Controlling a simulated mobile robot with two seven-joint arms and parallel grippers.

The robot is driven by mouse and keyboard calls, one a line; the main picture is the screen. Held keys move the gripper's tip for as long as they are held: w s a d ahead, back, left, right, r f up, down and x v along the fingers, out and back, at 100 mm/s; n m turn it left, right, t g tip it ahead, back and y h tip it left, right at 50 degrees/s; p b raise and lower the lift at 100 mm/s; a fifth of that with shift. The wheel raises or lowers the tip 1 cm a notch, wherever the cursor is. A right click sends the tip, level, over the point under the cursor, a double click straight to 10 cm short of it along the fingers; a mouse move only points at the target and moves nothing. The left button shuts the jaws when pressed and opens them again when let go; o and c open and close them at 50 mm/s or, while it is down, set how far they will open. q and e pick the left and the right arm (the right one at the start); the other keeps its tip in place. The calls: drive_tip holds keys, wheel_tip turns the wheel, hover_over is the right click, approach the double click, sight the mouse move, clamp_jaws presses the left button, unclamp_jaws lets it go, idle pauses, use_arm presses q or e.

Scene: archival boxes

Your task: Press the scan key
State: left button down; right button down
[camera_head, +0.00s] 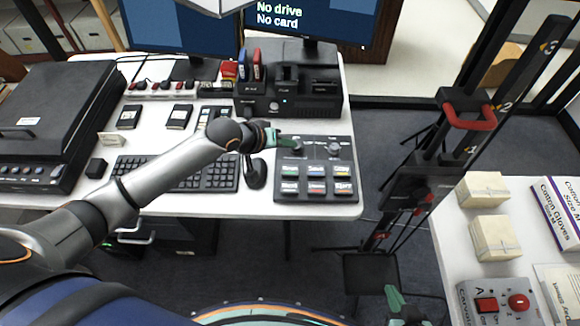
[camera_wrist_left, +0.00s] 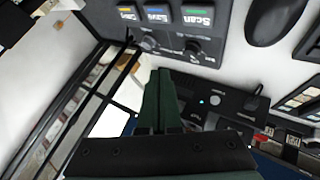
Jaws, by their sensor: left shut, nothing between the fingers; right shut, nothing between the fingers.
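A dark control panel (camera_head: 316,205) lies on the desk's right front part, with two rows of labelled keys and knobs above them. The scan key (camera_head: 289,171) is the upper left key; its green strip and "Scan" label show in the left wrist view (camera_wrist_left: 198,16). My left gripper (camera_head: 291,143) is shut and empty, with its green fingers over the panel's upper left part by a knob. In the left wrist view the fingers (camera_wrist_left: 160,82) appear apart from the key; their height above the panel is unclear. My right gripper (camera_head: 394,298) is shut and empty at the bottom, away from the desk.
A mouse (camera_head: 256,172) and keyboard (camera_head: 205,176) lie left of the panel. A black dock (camera_head: 290,100) stands behind it, below a monitor reading "No drive, No card". A black rack (camera_head: 430,160) stands right. A second table (camera_head: 460,255) holds boxes and a red-button control.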

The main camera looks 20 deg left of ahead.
idle(0.3)
use_arm(q)
drive_tip(key=b, duration=0.5)
hover_over(297, 166)
drive_tip(key=s+a, duration=0.2)
drive_tip(key=s, duration=0.1)
wheel_tip(297, 166, down, 7)
drive_tip(key=shift+r, duration=0.15)
drive_tip(key=shift+f+b, duration=0.3)
drive_tip(key=shift+f, duration=0.7)
drive_tip(key=shift+f, duration=0.2)
idle(0.4)
drive_tip(key=shift+f, duration=0.25)
